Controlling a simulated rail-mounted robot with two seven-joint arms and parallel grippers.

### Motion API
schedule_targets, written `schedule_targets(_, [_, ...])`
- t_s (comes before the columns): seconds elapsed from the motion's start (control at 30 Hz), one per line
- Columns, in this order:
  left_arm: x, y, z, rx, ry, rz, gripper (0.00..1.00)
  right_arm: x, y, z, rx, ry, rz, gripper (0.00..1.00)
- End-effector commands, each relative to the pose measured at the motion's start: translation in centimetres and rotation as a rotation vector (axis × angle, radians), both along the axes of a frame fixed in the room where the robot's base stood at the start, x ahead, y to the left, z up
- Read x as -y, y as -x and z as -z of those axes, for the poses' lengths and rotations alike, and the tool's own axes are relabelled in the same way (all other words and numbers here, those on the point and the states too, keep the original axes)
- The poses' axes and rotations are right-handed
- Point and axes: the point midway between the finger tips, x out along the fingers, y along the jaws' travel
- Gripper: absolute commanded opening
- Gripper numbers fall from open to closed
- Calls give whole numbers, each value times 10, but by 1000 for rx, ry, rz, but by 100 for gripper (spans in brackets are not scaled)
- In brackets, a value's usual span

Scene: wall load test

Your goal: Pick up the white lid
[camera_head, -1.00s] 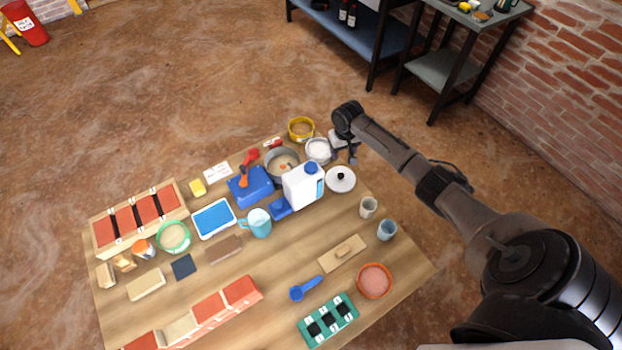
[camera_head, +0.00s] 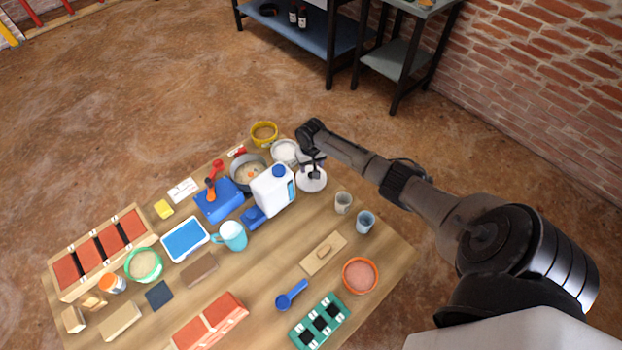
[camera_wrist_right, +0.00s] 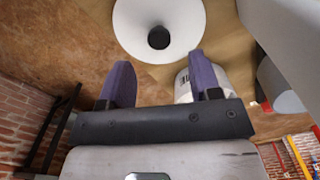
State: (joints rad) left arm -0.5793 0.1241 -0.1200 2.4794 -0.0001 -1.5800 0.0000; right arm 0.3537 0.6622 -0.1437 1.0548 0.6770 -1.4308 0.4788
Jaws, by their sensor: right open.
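The white lid (camera_head: 311,179) is a round disc with a dark knob, lying on the wooden table near its far right edge. My right gripper (camera_head: 314,172) is over the lid in the head view and partly covers it. In the right wrist view the lid (camera_wrist_right: 158,28) shows at the top with its black knob, ahead of the two purple fingertips. My right gripper (camera_wrist_right: 160,80) is open there, with nothing between the fingers. Whether the fingers touch the lid cannot be told. My left gripper is not in view.
A white jug with a blue cap (camera_head: 272,190) stands just left of the lid. A white bowl (camera_head: 286,152) and a grey pot (camera_head: 248,173) are behind it. Two cups (camera_head: 343,203) stand at the right. A wooden float (camera_head: 323,253) lies nearer.

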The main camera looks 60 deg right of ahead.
Motion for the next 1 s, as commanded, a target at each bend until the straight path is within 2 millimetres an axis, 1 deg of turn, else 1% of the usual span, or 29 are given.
schedule_targets(0.17, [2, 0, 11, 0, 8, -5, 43, -1, 1, 18, -3, -1, 0, 58])
schedule_targets(0.3, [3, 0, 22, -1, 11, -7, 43, -1, 2, 38, -2, 0, 0, 58])
schedule_targets(0.4, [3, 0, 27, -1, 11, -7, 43, -2, 2, 48, -1, -1, -1, 58])
schedule_targets(0.5, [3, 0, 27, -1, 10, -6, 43, -1, 2, 51, -1, 0, -1, 58])
schedule_targets(0.67, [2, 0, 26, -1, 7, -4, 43, -1, 2, 50, -1, 1, -1, 58])
schedule_targets(0.77, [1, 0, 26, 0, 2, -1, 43, -1, 2, 50, -1, 1, 0, 50])
schedule_targets(1.0, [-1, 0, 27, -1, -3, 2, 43, -1, 2, 50, -1, 1, 0, 27])
